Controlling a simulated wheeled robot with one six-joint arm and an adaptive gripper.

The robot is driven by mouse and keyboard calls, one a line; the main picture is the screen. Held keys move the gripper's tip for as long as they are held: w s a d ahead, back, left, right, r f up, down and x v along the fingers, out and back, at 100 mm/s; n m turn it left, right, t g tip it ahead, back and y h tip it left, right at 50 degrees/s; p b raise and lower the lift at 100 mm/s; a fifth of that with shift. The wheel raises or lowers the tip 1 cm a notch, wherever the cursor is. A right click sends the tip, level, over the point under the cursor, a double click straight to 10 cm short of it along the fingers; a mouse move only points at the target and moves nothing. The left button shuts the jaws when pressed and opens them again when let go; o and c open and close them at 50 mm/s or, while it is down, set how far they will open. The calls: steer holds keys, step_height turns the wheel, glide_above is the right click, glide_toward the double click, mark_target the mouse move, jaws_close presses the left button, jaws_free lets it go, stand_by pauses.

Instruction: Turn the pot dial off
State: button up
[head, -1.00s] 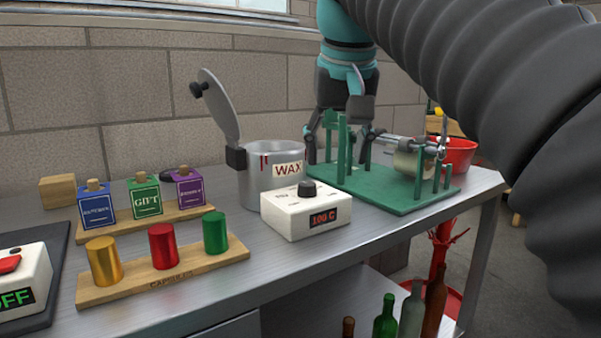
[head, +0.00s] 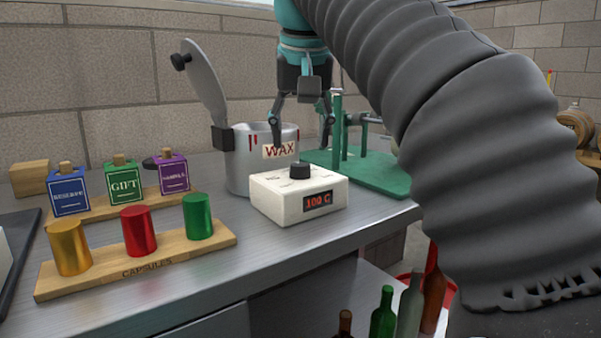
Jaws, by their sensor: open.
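The pot dial is a black knob (head: 299,170) on top of a white control box (head: 282,205). The box has a red lit display (head: 318,202) that seems to read 100 C. Behind the box stands the grey metal wax pot (head: 238,172), labelled WAX, with its lid (head: 207,85) tilted up on the left. My gripper (head: 302,148) points down, open and empty, with its fingers spread above and behind the knob, in front of part of the pot. It looks apart from the knob; the exact depth gap is hard to tell.
A green stand (head: 375,172) is right of the pot, partly hidden by my arm. A wooden capsule rack (head: 150,262) with gold, red and green capsules is at left. Glass bottles (head: 383,312) are below the bench.

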mark_target(300, 164)
steer(key=shift+b+x, duration=0.8)
steer(key=shift+x, duration=1.85)
steer(key=shift+c, duration=0.2)
steer(key=c, duration=1.1)
